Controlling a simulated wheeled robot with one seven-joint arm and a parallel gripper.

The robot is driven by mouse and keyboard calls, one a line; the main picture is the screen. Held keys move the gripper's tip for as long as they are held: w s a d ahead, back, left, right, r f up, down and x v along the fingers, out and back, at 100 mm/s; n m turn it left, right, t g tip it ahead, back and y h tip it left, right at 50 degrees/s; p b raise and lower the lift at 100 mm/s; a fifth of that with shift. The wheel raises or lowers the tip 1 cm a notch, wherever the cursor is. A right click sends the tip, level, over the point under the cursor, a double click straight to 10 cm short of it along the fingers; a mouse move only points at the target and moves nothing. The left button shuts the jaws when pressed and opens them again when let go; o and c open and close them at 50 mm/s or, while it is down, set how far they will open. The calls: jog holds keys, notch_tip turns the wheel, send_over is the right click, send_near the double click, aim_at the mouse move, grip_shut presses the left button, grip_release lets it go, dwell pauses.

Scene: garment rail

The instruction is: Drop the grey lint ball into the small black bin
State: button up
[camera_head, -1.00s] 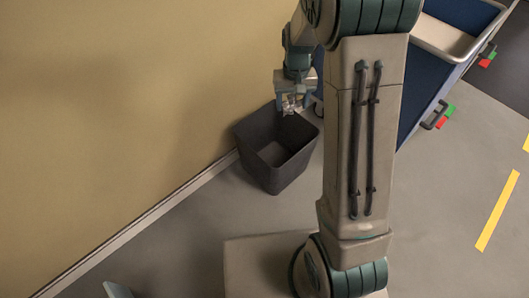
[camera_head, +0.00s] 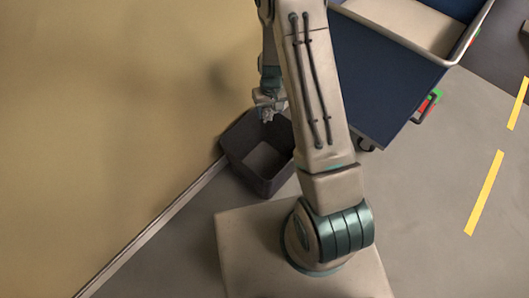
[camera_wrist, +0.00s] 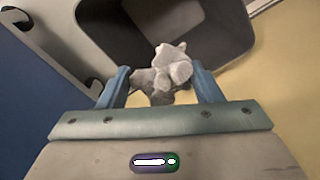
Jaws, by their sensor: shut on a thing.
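The grey lint ball (camera_wrist: 172,70) is a lumpy, pale grey clump between the two blue fingers of my gripper (camera_wrist: 163,85) in the wrist view. My gripper is shut on it. In the head view my gripper (camera_head: 267,115) hangs at the back rim of the small black bin (camera_head: 262,183), and the lint ball there is small and hard to make out. The bin stands upright on the floor against the wall, with its opening up. In the wrist view the bin (camera_wrist: 235,25) shows beyond the lint ball. My arm hides part of the bin's right side.
The yellow wall (camera_head: 110,110) with its pale skirting (camera_head: 150,232) runs close along the left of the bin. A blue cart (camera_head: 385,85) with a beige top stands to the right. Grey floor with yellow stripes (camera_head: 485,192) is open at the far right.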

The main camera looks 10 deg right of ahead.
jog(key=f, duration=0.1)
jog(key=s+f, duration=0.1)
jog(key=shift+s+d+f+p, duration=0.1)
jog(key=shift+f+p, duration=0.2)
jog(key=shift+f, duration=0.05)
notch_tip(320, 180, down, 6)
jog(key=b, duration=0.4)
jog(key=o, duration=1)
jog(key=shift+r, duration=0.1)
notch_tip(320, 180, up, 14)
jog(key=p, duration=0.4)
jog(key=shift+f, duration=0.2)
